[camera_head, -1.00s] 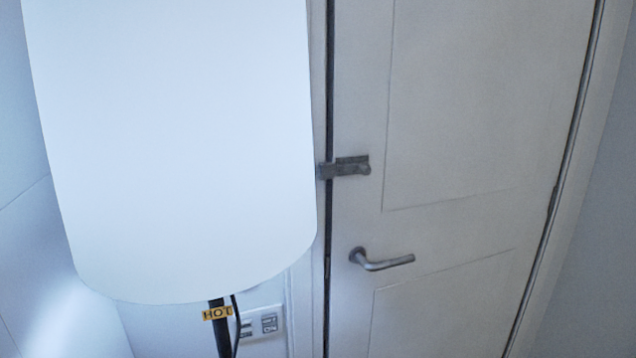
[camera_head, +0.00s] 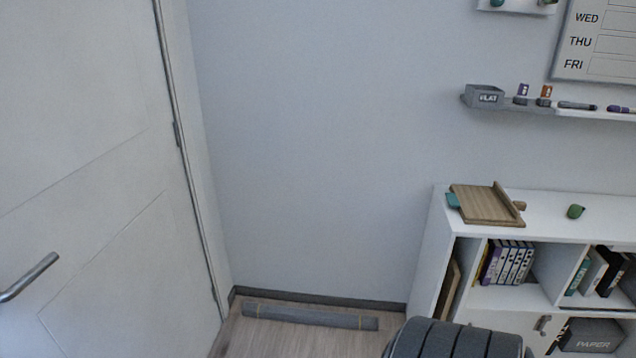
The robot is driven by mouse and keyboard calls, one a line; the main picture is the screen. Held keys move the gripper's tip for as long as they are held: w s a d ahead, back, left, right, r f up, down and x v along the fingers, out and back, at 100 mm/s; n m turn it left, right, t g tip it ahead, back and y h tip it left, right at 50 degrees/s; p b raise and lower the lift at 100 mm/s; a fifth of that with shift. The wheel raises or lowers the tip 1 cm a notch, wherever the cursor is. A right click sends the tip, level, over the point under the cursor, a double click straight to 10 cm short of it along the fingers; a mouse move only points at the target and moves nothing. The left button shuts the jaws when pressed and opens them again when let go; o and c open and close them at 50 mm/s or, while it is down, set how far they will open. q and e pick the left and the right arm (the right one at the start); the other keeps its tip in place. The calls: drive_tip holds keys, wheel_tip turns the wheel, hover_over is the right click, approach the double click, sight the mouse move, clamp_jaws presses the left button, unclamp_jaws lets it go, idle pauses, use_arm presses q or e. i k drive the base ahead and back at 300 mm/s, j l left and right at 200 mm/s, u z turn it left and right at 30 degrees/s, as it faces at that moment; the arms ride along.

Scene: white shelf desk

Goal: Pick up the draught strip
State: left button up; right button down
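The draught strip appears to be the long grey roll (camera_head: 310,317) lying on the wooden floor by the foot of the wall, just right of the door. It has a thin yellowish band near each end. Nothing covers it. Neither of my grippers shows in the head view.
The white door (camera_head: 80,170) with a lever handle (camera_head: 28,278) is on the left. A white shelf unit (camera_head: 444,232) with books and a wooden board (camera_head: 487,204) stands at right. A dark grey ribbed rounded thing (camera_head: 455,342), perhaps a chair back, fills the bottom edge right of the strip.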

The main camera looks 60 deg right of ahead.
sight(253, 309)
drive_tip(key=l+z, duration=0.1)
drive_tip(key=z, duration=1.8)
drive_tip(key=j, duration=0.1)
